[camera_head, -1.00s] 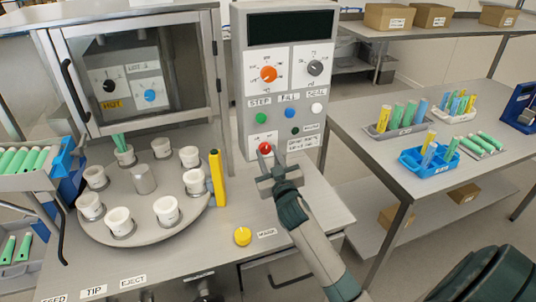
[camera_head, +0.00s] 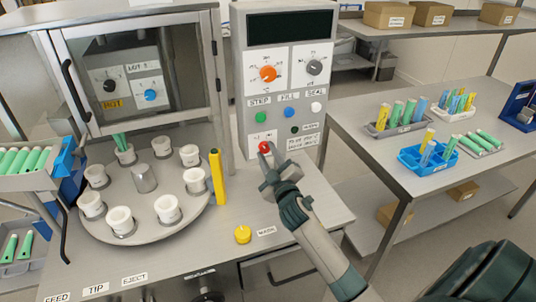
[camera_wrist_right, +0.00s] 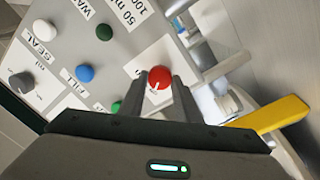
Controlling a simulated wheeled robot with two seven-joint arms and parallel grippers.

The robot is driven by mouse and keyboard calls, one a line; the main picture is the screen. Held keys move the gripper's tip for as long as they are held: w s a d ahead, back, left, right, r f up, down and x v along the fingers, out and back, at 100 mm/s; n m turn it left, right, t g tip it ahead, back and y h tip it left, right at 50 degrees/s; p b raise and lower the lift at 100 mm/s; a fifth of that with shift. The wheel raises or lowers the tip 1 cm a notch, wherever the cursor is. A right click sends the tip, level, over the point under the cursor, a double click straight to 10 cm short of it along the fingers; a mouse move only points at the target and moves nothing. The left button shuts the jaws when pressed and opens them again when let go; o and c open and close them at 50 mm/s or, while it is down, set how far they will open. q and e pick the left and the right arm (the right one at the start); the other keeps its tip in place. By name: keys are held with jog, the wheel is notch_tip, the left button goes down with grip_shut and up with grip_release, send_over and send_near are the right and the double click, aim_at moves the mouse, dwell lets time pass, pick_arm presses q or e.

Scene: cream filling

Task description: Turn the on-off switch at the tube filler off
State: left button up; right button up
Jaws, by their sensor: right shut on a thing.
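The tube filler's panel (camera_head: 251,97) stands upright at the back centre. Its on-off switch is a red round knob (camera_head: 265,147) with a white pointer mark, low on the panel. My right gripper (camera_head: 269,153) is at the panel, its fingers on the knob. In the right wrist view the red knob (camera_wrist_right: 159,76) sits between the two fingertips, one on each side, and the gripper is shut on it. The small print around the knob is partly hidden by the fingers. My left gripper is not in view.
Above the knob are green, blue and white buttons and two dials. A round plate (camera_head: 140,226) with several white cups is at left. A yellow bar (camera_head: 217,178) stands beside it, and a yellow button (camera_head: 243,235) is in front. A side table (camera_head: 378,160) with tube racks is at right.

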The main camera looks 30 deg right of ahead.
jog(key=o, duration=1.1)
jog(key=shift+c, duration=0.2)
jog(key=b+v, duration=0.4)
jog(key=v, duration=1.3)
jog(key=shift+s+b, duration=0.2)
jog(key=shift+b, duration=0.2)
